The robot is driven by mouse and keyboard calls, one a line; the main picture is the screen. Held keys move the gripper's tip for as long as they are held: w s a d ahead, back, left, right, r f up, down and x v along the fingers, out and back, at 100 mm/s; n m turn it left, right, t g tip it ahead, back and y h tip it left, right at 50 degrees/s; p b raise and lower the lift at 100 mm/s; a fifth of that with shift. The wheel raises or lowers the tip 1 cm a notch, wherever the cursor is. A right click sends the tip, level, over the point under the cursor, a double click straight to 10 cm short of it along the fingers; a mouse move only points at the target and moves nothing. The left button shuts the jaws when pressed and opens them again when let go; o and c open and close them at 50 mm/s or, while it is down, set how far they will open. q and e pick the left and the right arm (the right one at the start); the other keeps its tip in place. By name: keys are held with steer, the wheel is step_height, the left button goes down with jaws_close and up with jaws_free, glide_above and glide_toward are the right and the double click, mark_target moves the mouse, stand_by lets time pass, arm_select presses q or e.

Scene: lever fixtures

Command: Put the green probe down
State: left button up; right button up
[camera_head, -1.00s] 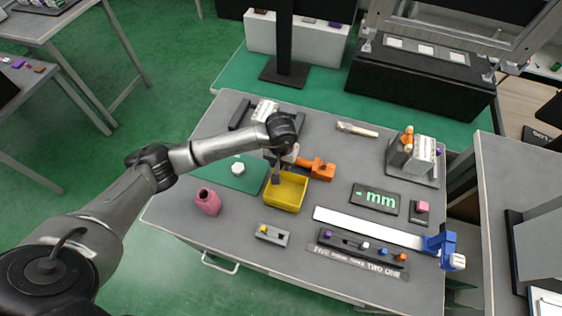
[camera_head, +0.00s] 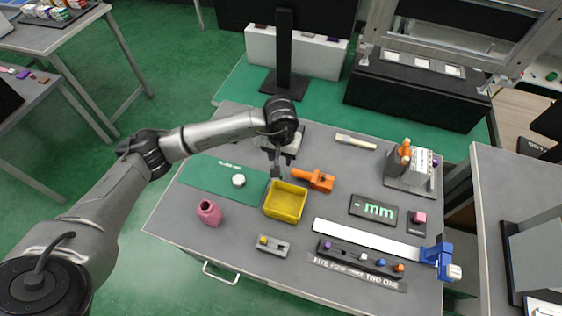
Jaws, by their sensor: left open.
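My left gripper (camera_head: 278,176) hangs above the table at the back left edge of the yellow bin (camera_head: 285,217). It is open, and I see nothing between its fingers, though they are small and seen from above. I cannot make out a green probe in this view; it may be hidden by the gripper or the arm. The green mat (camera_head: 205,176) with white lettering lies left of the gripper, with a white knob-like piece (camera_head: 238,181) on it. My right gripper is not in view.
An orange tool (camera_head: 313,180) lies right of the gripper. A grey block (camera_head: 272,245), a white strip (camera_head: 365,238), a "mm" display (camera_head: 374,208) and a lever fixture (camera_head: 410,166) fill the front and right.

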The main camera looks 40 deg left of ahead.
arm_select(q)
steer(key=shift+o, duration=0.5)
steer(key=shift+r, duration=0.8)
